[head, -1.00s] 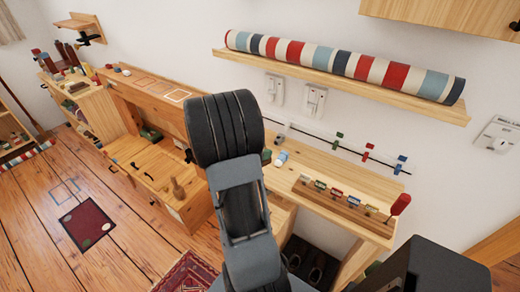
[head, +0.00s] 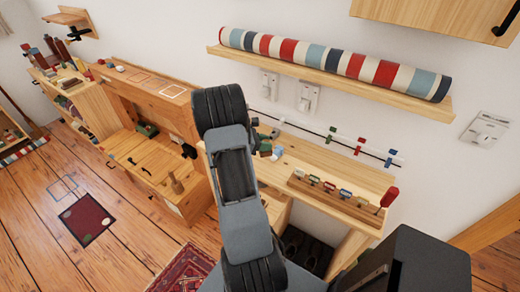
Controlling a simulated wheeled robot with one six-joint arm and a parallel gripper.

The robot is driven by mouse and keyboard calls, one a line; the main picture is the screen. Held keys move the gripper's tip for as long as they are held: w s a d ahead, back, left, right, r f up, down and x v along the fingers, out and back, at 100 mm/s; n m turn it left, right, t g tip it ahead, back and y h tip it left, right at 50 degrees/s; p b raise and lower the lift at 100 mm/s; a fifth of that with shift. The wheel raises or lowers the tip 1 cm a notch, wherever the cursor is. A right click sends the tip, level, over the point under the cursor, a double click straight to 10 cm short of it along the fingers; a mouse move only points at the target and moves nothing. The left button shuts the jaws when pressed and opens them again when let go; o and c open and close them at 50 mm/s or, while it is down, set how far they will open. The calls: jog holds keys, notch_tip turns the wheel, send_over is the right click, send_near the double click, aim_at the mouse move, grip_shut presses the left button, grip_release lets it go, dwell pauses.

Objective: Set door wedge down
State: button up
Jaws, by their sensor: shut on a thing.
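My gripper is not visible; my own raised arm stands in the middle of the head view and hides what is behind it. I cannot make out a door wedge anywhere. Small items, including a greenish block (head: 265,148), sit on the wooden counter (head: 345,180) just right of my arm. They are too small to name with certainty.
A rack of coloured tags (head: 335,197) stands on the counter. A striped roll (head: 335,62) lies on the wall shelf above. A lower wooden bench (head: 150,165) is on the left. Open floor (head: 40,235) with a dark red mat (head: 86,218) lies at the far left.

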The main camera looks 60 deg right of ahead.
jog(key=shift+w+d+f, duration=0.15)
jog(key=shift+w+f, duration=0.45)
jog(key=shift+f, duration=0.15)
jog(key=shift+w+d+f, duration=0.15)
jog(key=shift+w+f, duration=0.45)
jog(key=shift+f, duration=0.15)
jog(key=shift+f+p, duration=0.75)
jog(key=shift+f, duration=0.75)
jog(key=shift+f, duration=0.15)
jog(key=o, duration=1)
